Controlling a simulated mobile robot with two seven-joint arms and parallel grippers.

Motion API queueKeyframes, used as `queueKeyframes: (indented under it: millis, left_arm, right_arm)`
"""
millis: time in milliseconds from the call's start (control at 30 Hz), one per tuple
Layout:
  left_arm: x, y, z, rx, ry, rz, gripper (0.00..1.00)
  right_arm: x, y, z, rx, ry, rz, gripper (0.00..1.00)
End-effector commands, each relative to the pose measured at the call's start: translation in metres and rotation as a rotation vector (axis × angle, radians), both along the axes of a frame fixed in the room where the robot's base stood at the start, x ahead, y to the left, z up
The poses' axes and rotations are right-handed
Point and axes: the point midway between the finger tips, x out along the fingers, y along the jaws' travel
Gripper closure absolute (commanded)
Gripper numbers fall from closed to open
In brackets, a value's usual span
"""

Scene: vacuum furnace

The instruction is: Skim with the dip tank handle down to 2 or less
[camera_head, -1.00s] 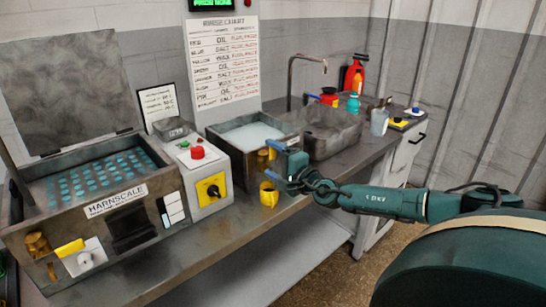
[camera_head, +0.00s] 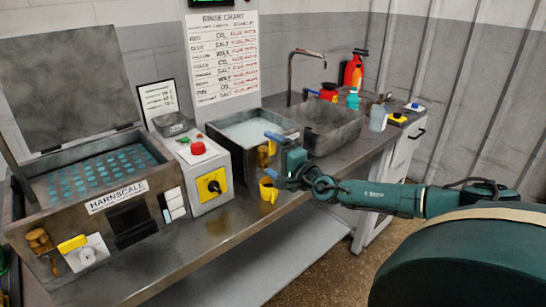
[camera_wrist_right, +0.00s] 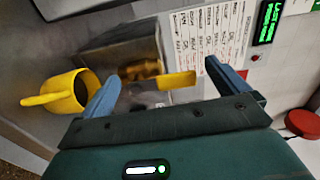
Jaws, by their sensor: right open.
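The dip tank (camera_head: 225,150) is an open steel box of pale liquid in the middle of the bench. Its yellow handle (camera_wrist_right: 176,80) and a brass-coloured fitting (camera_wrist_right: 140,70) show on its front in the right wrist view. In the head view this spot is partly hidden by my right gripper (camera_head: 270,157). The right gripper is open, its two blue fingers pointing at the tank front. In the wrist view the handle appears between the fingertips (camera_wrist_right: 162,72), apart from both. I cannot tell how deep it lies between them. No level reading is legible. My left gripper is out of view.
A yellow mug (camera_head: 268,190) stands close below the right gripper at the bench's front edge. Left are a control box with red button (camera_head: 205,185) and the HARNSCALE unit (camera_head: 110,225). A sink (camera_head: 335,135) and bottles stand right. A rinse chart (camera_head: 222,55) hangs behind.

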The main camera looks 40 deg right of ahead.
Motion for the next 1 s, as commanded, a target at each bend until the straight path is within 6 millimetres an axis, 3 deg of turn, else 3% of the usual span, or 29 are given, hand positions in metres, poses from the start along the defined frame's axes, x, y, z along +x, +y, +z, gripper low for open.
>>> queueKeyframes:
  millis: [233,367,800,1000]
  left_arm:
    - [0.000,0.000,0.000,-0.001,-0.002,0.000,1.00]
    - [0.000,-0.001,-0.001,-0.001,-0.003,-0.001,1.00]
    - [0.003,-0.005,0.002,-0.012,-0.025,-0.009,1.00]
    - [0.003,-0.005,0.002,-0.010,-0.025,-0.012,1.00]
  right_arm:
    - [-0.002,0.000,0.000,0.001,0.001,0.000,0.01]
    - [-0.016,-0.001,-0.002,-0.002,0.004,0.000,0.01]
    - [-0.098,-0.003,-0.001,-0.005,0.006,0.003,0.01]
    - [-0.123,-0.004,0.000,-0.001,0.003,0.002,0.01]
